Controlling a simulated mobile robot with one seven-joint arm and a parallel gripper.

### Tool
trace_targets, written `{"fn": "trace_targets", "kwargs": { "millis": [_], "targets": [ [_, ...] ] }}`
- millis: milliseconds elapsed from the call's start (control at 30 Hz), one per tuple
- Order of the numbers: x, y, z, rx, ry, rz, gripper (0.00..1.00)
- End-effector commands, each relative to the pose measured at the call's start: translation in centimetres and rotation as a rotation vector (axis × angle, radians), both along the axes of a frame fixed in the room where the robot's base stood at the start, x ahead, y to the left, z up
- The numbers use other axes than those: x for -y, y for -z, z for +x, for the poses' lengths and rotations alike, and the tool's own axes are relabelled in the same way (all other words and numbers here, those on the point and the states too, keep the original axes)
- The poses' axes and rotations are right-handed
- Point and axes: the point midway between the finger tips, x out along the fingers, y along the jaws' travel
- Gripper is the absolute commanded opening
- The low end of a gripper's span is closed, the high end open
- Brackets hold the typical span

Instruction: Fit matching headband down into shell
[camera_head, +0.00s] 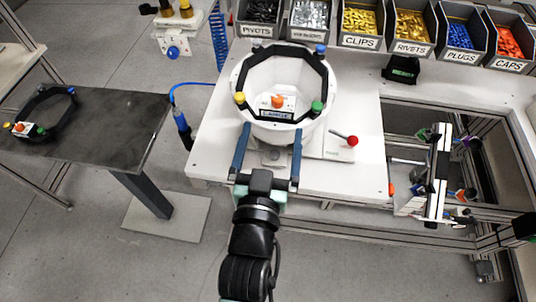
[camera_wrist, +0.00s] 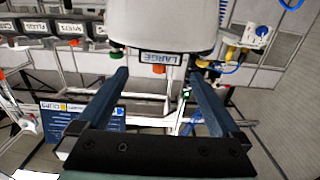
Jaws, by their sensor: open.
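A white bowl-like shell (camera_head: 285,132) sits on the white bench, open side up. A black angular headband (camera_head: 283,52) with blue, yellow, green and orange knobs lies at its mouth; I cannot tell how deep it sits. Its front tag (camera_head: 276,114) reads LARGE, also readable in the wrist view (camera_wrist: 160,58). Another black headband (camera_head: 48,97) with a white tag lies on the dark side table; its tag text is too small to read. My gripper (camera_head: 270,128) is open, its two blue fingers apart at the near side of the shell. They show empty in the wrist view (camera_wrist: 157,71).
A lever with a red ball (camera_head: 352,141) stands right of the shell. Labelled parts bins (camera_head: 412,32) line the back. A black block (camera_head: 401,69) lies before them. A metal frame rack (camera_head: 437,175) stands at right. A blue hose hangs left of the bench.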

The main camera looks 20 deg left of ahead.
Motion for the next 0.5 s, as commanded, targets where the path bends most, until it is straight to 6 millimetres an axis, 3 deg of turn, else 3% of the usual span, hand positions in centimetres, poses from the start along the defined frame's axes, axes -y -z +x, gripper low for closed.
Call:
{"fn": "trace_targets", "kwargs": {
  "millis": [200,500],
  "targets": [
    [0.7,0.2,-2.6,-0.001,-0.001,0.001,1.0],
    [1.0,-0.1,-3.4,0.002,-0.001,0.002,1.0]
  ]
}}
